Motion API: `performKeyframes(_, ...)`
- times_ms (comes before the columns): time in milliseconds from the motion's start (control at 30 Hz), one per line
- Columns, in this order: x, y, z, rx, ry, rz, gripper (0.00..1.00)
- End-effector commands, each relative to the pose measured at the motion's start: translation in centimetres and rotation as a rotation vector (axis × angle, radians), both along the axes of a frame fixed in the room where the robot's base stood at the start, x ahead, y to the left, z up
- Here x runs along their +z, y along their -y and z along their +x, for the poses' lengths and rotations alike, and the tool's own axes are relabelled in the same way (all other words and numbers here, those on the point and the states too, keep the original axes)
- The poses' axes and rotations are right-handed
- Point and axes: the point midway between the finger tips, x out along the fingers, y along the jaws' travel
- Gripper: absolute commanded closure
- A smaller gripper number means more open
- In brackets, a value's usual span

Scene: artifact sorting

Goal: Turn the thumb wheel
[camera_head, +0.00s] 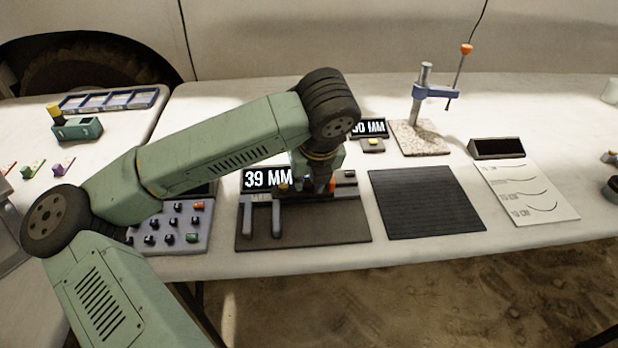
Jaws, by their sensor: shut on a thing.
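The measuring device is a dark base (340,230) with grey upright jaws (262,220) at its left and a display (267,178) reading "39 MM" behind. My gripper (310,186) points down over the middle of the device's rail, in front of the display's right end. It is shut on the thumb wheel, which my fingers and wrist mostly hide. A small orange-red part shows beside the fingers. The exact contact on the wheel cannot be made out.
A button panel (160,238) stands left of the device, partly under my arm. A black ribbed mat (425,205) lies to the right, then a white sheet with curves (530,192). A stand (421,138) with a blue clamp and a second display (369,128) are behind.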

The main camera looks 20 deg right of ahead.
Motion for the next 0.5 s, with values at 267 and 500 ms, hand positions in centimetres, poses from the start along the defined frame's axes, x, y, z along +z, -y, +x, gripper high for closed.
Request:
performKeyframes(267,-0.35,-0.10,0.09,-0.055,0.003,-0.002,1.00)
performKeyframes(500,-0.66,-0.26,0.17,-0.212,0.005,-0.004,1.00)
